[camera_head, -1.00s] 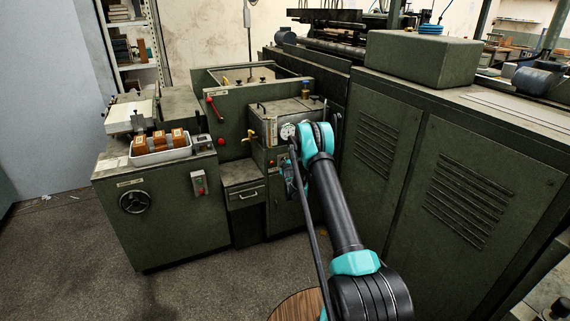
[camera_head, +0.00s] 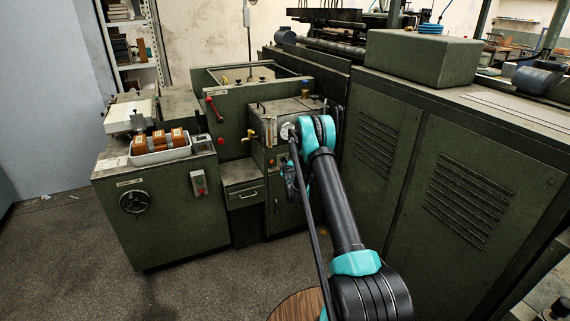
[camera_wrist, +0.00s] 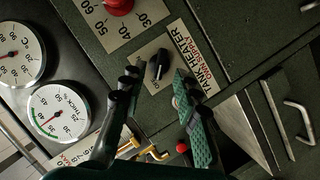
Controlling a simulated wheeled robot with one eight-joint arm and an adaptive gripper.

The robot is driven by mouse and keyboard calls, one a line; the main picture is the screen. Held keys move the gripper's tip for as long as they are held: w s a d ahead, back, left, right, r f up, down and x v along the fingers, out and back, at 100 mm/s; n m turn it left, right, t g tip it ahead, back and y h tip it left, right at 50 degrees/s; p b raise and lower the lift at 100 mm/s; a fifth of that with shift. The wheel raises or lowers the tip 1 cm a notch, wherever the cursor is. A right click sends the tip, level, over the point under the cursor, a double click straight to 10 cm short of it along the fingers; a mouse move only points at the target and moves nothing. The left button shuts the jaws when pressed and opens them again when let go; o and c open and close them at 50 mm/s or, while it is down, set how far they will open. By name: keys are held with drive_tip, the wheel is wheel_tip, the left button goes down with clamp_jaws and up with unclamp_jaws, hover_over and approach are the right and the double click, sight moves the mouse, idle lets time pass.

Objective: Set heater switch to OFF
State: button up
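My gripper (camera_wrist: 157,82) is open, with one dark finger to the left of the knob and one green-padded finger to the right. The knob shows between and just beyond the fingertips, with no clear contact. In the head view my arm covers much of the heater panel, and the knob cannot be made out.
In the wrist view, two round gauges (camera_wrist: 62,110) sit left of the knob, and a red knob (camera_wrist: 118,4) with a numbered scale is above. Brass fittings (camera_wrist: 152,152) and metal handles (camera_wrist: 300,122) lie below and right. A large green cabinet (camera_head: 460,190) stands right of my arm.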

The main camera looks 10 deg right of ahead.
drive_tip(key=v, duration=0.8)
drive_tip(key=shift+s, duration=0.25)
drive_tip(key=shift+r, duration=0.15)
drive_tip(key=s+d+r+m+g, duration=0.25)
drive_tip(key=s+r, duration=0.45)
drive_tip(key=s, duration=0.4)
drive_tip(key=s+d+r+m+g, duration=0.1)
drive_tip(key=s+r+m+g, duration=0.2)
drive_tip(key=s+r, duration=0.6)
drive_tip(key=s+f+m+g, duration=0.3)
drive_tip(key=s+m+g, duration=0.1)
drive_tip(key=s, duration=3.3)
drive_tip(key=shift+s+d+f+g, duration=0.2)
drive_tip(key=shift+s+d+g, duration=0.2)
drive_tip(key=shift+g, duration=0.25)
